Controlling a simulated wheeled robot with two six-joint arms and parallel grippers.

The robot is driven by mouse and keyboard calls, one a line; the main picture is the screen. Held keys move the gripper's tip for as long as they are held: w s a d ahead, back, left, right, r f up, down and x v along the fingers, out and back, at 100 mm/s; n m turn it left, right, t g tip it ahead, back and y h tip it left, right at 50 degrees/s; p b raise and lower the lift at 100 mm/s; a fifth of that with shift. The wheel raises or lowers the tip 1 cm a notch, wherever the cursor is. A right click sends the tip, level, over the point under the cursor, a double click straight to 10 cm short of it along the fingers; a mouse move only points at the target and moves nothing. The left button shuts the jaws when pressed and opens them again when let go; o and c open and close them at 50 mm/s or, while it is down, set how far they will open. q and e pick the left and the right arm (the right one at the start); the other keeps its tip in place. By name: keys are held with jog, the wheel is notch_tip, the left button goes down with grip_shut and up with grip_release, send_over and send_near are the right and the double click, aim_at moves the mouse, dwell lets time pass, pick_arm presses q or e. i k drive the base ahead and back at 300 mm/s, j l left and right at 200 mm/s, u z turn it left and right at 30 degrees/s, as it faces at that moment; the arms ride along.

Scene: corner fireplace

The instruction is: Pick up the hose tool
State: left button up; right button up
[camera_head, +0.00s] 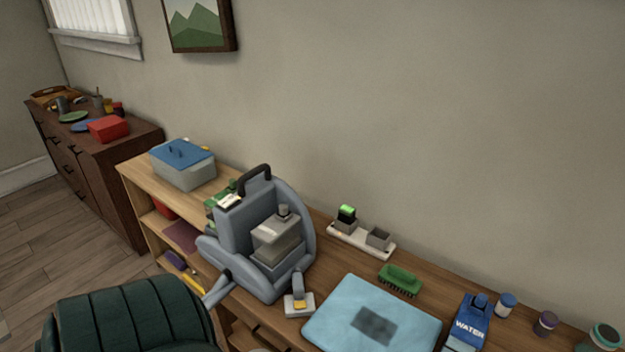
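A blue-grey cleaning machine (235,235) with a black top handle and a clear-grey tank stands on the wooden bench. A blue-grey tube-like piece (217,289) sticks out low from its left front, toward the green chair; I cannot tell if it is the hose tool. A small tool (298,297) with an upright grey handle, a yellow part and a pale flat base stands just right of the machine's front; it may be the hose tool. Neither of my grippers is in view.
A light-blue cloth (340,312) with a dark patch lies right of the small tool. Behind it are a green brush (400,279) and a white holder (345,236). A blue WATER container (468,325) and small jars stand right. A green chair (130,315) fills the lower left.

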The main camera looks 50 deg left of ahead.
aim_at(298, 294)
jog(key=i+u, duration=0.1)
jog(key=u, duration=0.25)
jog(key=i+u, duration=0.1)
jog(key=u, duration=0.25)
jog(key=i+l+u, duration=0.1)
jog(key=u, duration=0.25)
